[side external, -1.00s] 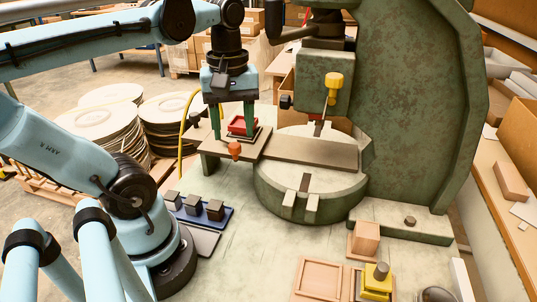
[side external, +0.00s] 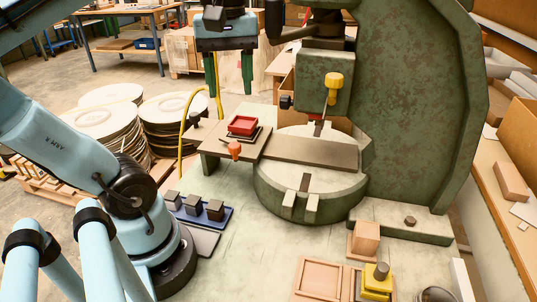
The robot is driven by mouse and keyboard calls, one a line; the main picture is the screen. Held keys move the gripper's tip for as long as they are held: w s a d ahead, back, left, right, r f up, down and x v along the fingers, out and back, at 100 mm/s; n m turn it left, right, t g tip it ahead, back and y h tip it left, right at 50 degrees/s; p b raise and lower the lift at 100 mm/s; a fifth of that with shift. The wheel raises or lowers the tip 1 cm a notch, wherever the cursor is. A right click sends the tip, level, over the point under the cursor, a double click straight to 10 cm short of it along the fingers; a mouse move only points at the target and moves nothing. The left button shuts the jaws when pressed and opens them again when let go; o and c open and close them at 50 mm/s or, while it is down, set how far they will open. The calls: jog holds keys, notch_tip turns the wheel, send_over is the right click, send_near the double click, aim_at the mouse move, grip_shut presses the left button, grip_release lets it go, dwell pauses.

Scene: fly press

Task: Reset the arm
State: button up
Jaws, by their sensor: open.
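My gripper (side external: 230,88) hangs in the air at the top of the picture, its two green fingers pointing down, open and empty. It is above and apart from a small red tray (side external: 242,125), which sits on the brown plate (side external: 218,147) at the left of the press. An orange knob (side external: 234,149) is at that plate's front edge. The fly press (side external: 415,110) is a large green frame with a round bed (side external: 285,195). A yellow-handled lever (side external: 334,88) stands at its ram.
A blue tray (side external: 228,217) with dark blocks lies left of the bed. A wooden tray (side external: 320,278), a yellow block (side external: 377,283) and a wooden block (side external: 365,238) are in front. A yellow hose (side external: 182,130) rises behind the plate. The bench between is clear.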

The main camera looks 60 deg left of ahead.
jog(key=w+d+f+m+t, duration=0.1)
jog(key=w+f+m+t, duration=0.1)
jog(key=f+m, duration=0.2)
jog(key=w+d+f+m+t, duration=0.2)
jog(key=w+f+m, duration=0.1)
jog(key=f+m, duration=0.1)
jog(key=w+d+f+m+t, duration=0.2)
jog(key=f+m, duration=0.3)
jog(key=shift+w+d+f+t, duration=0.25)
jog(key=shift+w+f+t, duration=0.05)
jog(key=shift+w+f, duration=0.1)
jog(key=shift+w+d+f+m+t, duration=0.1)
jog(key=shift+d+f+m+t, duration=0.2)
jog(key=shift+m, duration=0.3)
jog(key=shift+a, duration=0.1)
